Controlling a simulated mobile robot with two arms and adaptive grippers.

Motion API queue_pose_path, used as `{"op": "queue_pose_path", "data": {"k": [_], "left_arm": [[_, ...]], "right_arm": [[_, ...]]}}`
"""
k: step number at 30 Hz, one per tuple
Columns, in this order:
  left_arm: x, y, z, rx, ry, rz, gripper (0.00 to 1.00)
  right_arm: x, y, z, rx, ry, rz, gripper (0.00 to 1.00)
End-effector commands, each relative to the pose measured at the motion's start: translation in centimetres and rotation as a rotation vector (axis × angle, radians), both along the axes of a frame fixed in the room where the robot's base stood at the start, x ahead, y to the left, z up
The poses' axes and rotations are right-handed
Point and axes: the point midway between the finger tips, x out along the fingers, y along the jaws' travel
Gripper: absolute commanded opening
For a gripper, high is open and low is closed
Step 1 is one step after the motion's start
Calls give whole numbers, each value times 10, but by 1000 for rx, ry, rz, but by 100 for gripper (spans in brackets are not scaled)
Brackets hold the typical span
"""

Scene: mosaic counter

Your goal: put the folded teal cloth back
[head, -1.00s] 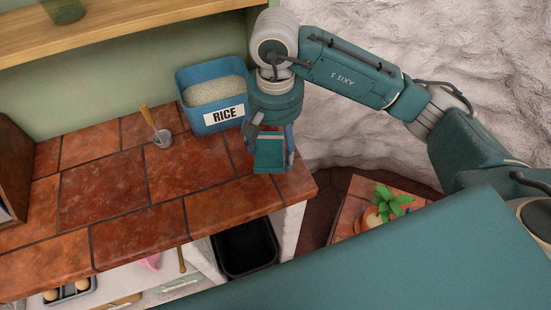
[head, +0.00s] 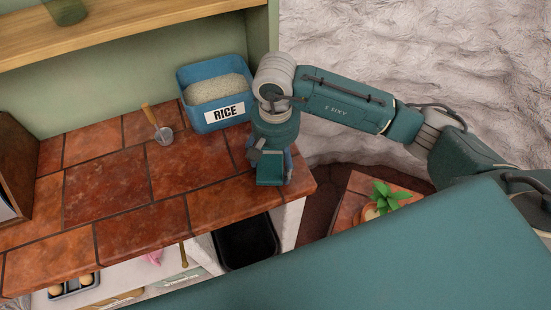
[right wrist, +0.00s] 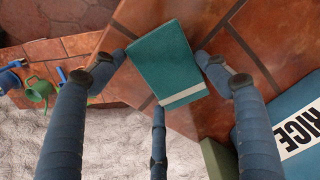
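The folded teal cloth (head: 270,170) is at the right end of the tiled counter, near its front corner. It has a pale stripe near one edge, seen in the right wrist view (right wrist: 165,62). My right gripper (head: 274,172) points down over it. In the right wrist view, the fingertips (right wrist: 161,62) close on the cloth's opposite edges, with the third finger at its striped edge. I cannot tell whether the cloth touches the counter. My left gripper is not in view.
A blue rice bin (head: 215,95) stands just behind and left of the gripper. A scoop with a wooden handle (head: 157,125) is further left. A black bin (head: 246,242) sits below the counter's front edge. A potted plant (head: 383,200) is at the right. The counter's middle is clear.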

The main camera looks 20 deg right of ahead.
Motion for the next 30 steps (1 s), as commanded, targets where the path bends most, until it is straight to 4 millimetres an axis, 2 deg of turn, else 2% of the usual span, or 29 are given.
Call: {"op": "queue_pose_path", "data": {"k": [1, 3, 14, 16, 20, 30], "left_arm": [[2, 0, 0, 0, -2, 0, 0], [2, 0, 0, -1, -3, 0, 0], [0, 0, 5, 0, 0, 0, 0], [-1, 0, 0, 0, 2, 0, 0], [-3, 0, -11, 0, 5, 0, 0], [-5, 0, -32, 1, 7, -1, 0]], "right_arm": [[0, 0, 0, 0, 0, 0, 83], [0, 0, 0, 0, 0, 0, 92], [0, 0, 4, 0, 1, 0, 92], [1, 0, 8, 1, -4, 0, 92], [2, 0, 30, 0, -8, 2, 92], [1, 0, 103, 0, -6, 0, 92]]}}
